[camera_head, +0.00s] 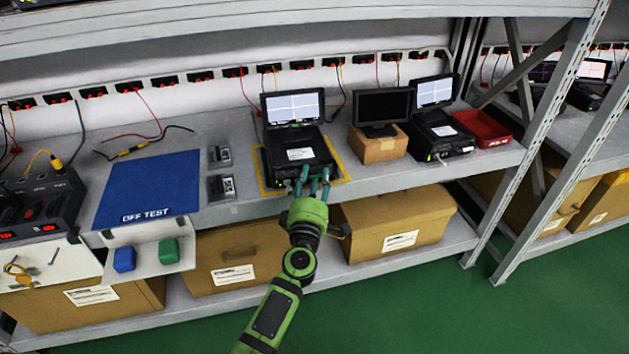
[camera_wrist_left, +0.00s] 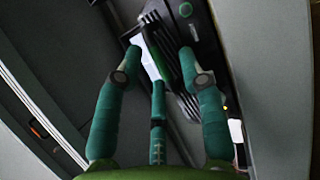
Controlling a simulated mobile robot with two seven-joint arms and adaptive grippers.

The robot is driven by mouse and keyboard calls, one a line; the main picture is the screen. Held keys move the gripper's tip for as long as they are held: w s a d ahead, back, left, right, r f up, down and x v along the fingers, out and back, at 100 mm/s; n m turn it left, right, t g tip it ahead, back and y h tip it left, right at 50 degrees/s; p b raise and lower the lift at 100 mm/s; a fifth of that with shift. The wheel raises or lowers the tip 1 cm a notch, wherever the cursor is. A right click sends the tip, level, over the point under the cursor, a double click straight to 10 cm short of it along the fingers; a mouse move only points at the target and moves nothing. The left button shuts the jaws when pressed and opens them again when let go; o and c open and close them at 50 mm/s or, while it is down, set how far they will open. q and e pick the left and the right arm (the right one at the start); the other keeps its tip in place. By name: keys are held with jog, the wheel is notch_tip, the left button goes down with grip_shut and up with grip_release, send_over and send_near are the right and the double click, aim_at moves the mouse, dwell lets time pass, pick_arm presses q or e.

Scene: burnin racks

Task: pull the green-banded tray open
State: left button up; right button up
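A black tester (camera_head: 296,153) with a lit screen (camera_head: 293,106) stands on a yellow-edged mat (camera_head: 264,186) on the bench. My left gripper (camera_head: 312,178) is at its front edge, fingers pointing at it. In the left wrist view the gripper (camera_wrist_left: 160,62) has its side fingertips apart, with the third finger between them. Beyond them are a black slotted part (camera_wrist_left: 162,40), a pale patch and a thin green strip. I cannot tell whether this strip is the tray's green band, or whether the fingers touch it. My right gripper is not in view.
A small monitor on a cardboard box (camera_head: 378,148) and a second tester (camera_head: 440,138) stand to the right, then a red bin (camera_head: 483,128). A blue mat (camera_head: 150,190) lies left. Cardboard boxes (camera_head: 398,222) fill the lower shelf. Green floor is clear in front.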

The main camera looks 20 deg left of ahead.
pick_arm(q)
jog(key=shift+w, duration=0.1)
grip_shut()
jog(key=s+d+p, duration=0.3)
jog(key=s+d, duration=0.4)
jog(key=s, duration=0.5)
jog(key=shift+d, duration=0.2)
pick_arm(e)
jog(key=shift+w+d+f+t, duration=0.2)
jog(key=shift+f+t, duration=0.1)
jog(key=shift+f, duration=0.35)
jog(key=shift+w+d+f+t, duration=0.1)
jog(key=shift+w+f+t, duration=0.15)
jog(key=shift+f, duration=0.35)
pick_arm(q)
grip_release()
